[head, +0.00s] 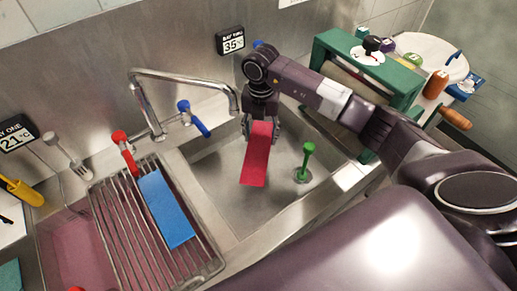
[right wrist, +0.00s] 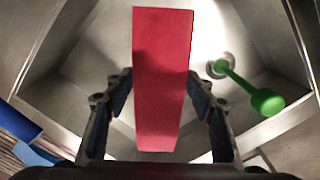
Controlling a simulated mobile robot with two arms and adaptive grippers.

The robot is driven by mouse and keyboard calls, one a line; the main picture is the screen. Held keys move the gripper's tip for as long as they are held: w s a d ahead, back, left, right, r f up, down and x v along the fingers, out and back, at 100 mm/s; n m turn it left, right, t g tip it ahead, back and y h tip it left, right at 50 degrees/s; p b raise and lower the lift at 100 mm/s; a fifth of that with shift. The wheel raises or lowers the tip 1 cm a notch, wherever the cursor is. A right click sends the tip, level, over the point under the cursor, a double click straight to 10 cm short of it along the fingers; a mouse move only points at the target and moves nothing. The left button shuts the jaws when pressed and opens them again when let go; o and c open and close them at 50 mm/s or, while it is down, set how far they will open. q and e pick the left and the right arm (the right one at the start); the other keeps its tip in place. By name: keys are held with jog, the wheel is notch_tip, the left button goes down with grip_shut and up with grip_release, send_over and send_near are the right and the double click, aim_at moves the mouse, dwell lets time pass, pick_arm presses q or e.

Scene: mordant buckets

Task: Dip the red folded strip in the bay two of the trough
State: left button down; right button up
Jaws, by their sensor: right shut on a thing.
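The red folded strip (head: 257,160) hangs down from my right gripper (head: 262,122), which is shut on it. In the right wrist view the strip (right wrist: 162,75) stands between the two fingers of the gripper (right wrist: 160,100). Below is bay two of the trough (head: 225,190), a grey steel basin under a sign (head: 232,41) reading 35 °C. The strip's lower end is over or within this bay; I cannot tell its height above the bottom. No coloured liquid shows there. My left gripper is not in view.
A green-handled plug (head: 307,160) stands in bay two, right of the strip. A steel faucet (head: 185,78) arches over its left side. A wire rack (head: 115,225) with a blue strip (head: 166,210) covers part of pinkish bay one (head: 60,250). A green frame (head: 350,60) stands behind.

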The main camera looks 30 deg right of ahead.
aim_at(261, 139)
jog(key=shift+r+p, duration=1.75)
jog(key=shift+r, duration=0.8)
jog(key=shift+f, duration=0.1)
